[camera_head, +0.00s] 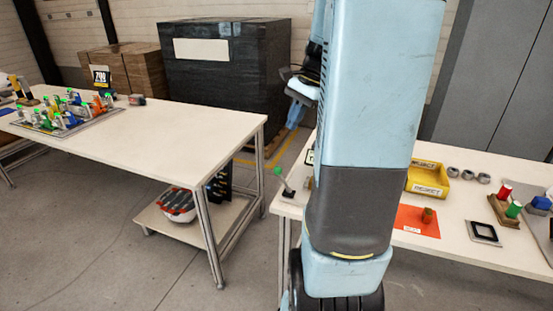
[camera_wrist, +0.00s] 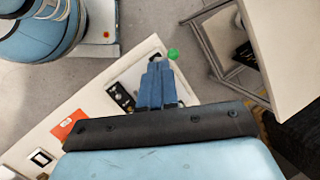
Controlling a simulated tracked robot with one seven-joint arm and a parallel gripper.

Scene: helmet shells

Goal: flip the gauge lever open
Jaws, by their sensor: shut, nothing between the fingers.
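The gauge lever (camera_head: 283,182) stands at the left end of the right-hand table in the head view, tilted up to the left, with a green tip. In the wrist view its green tip (camera_wrist: 173,54) shows just beyond and right of my fingertips. The light gauge plate with a black part (camera_wrist: 121,97) lies left of the fingers; the fingers hide part of it. My gripper (camera_wrist: 158,64) has its blue fingers together and empty. In the head view my gripper (camera_head: 292,124) points down above the lever, apart from it. My arm hides part of the gauge there.
The right table also holds an orange mat (camera_head: 412,222), a yellow bin (camera_head: 428,179), a black-framed square (camera_head: 484,233) and colored pieces. The left table (camera_head: 190,127) has a board of colored clamps (camera_head: 68,117). An open floor gap separates the tables.

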